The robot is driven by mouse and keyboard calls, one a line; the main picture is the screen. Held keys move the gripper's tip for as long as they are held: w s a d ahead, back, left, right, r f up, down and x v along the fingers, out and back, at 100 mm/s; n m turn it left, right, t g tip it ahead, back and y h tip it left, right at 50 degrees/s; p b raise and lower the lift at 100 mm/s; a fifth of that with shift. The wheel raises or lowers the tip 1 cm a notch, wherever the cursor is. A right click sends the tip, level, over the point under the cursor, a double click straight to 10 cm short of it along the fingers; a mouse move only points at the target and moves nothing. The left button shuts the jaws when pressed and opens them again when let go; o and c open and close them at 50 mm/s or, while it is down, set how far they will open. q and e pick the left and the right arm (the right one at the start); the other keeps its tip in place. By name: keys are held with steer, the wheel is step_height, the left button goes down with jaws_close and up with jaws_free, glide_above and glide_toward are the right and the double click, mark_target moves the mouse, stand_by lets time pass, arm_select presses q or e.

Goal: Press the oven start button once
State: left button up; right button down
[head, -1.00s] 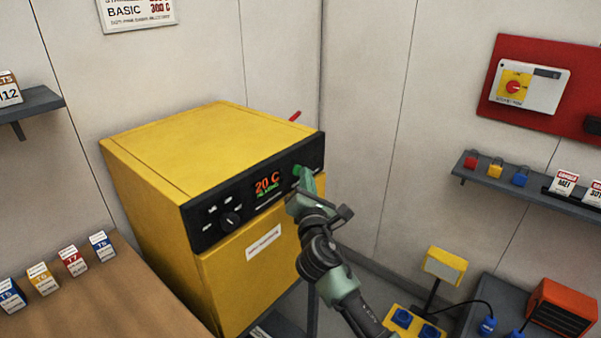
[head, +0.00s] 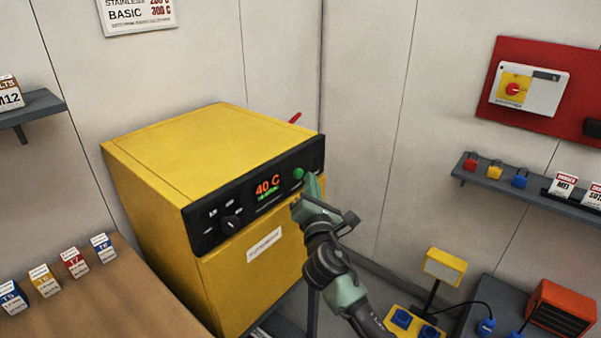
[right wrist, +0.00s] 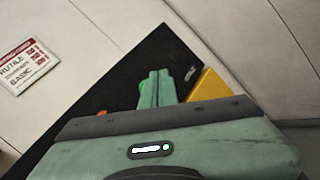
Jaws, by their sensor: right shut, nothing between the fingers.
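The yellow oven (head: 215,150) stands against the wall with a black control panel across its upper front. The green start button (head: 298,174) is near the panel's right end. The display (head: 267,185) reads 40 C in orange, with a small green line under it. My right gripper (head: 310,180) is shut and empty, its tips just right of and below the button, seemingly a little apart from it. My left gripper is not in view.
A dark knob (head: 231,221) is on the panel's left part. A wooden bench (head: 105,300) with several small labelled boxes is at the left. A shelf (head: 540,189) and a red board (head: 558,118) are on the right wall. An orange unit (head: 562,308) stands at the lower right.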

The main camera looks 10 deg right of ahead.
steer(key=shift+d, duration=0.1)
steer(key=s+d+p, duration=0.1)
steer(key=s, duration=0.1)
steer(key=s+d+p, duration=0.1)
steer(key=s+d, duration=0.1)
stand_by(0.5)
stand_by(0.5)
steer(key=s+d+f+m+g+y+b, duration=0.1)
steer(key=s+f+m+g, duration=0.25)
steer(key=f, duration=1.25)
steer(key=s+d+f+m+g, duration=0.1)
steer(key=s+f+m+g, duration=0.25)
steer(key=f, duration=1.35)
steer(key=s+f+m+g, duration=0.5)
steer(key=s+f+m, duration=0.2)
steer(key=s+f, duration=1.1)
steer(key=s+f+m+g, duration=0.2)
steer(key=s+f, duration=0.4)
steer(key=s, duration=0.5)
steer(key=s+f+m+g+y+b, duration=0.1)
steer(key=s+f+m, duration=0.4)
steer(key=s, duration=0.6)
steer(key=s+d+f+m+g, duration=0.1)
steer(key=s+f+m+g, duration=0.2)
steer(key=s+f, duration=0.3)
steer(key=s, duration=0.5)
steer(key=shift+s+f+m+b, duration=0.15)
steer(key=shift+f+m+b, duration=0.15)
steer(key=shift+m+b, duration=0.1)
